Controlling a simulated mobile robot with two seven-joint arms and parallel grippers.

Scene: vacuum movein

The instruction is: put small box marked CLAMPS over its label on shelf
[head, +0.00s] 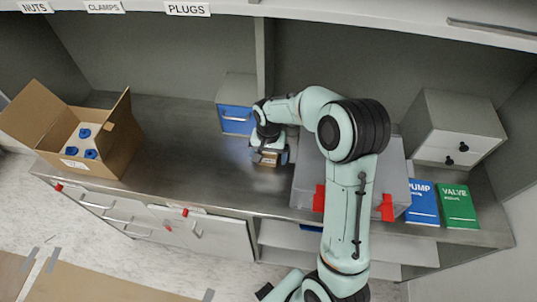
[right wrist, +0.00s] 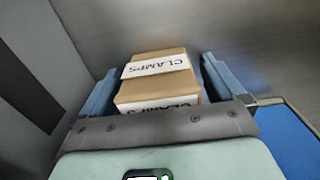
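The small box marked CLAMPS (head: 267,157) is brown cardboard with white labels. It appears to sit on the grey counter, by the blue-fronted drawer unit. In the right wrist view the box (right wrist: 158,75) lies between the two blue fingers of my right gripper (right wrist: 160,80), with narrow gaps beside it, so the gripper looks open around it. In the head view my right gripper (head: 268,150) comes down over the box and partly hides it. The CLAMPS label (head: 103,7) is on the shelf edge at the top left. My left gripper is not in view.
NUTS (head: 34,7) and PLUGS (head: 187,9) labels flank the CLAMPS label. An open carton (head: 110,150) with blue-capped items stands on the left. A blue-fronted drawer unit (head: 236,119), a grey bin (head: 398,182), a white drawer cabinet (head: 455,130) and two books stand along the counter (head: 180,160).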

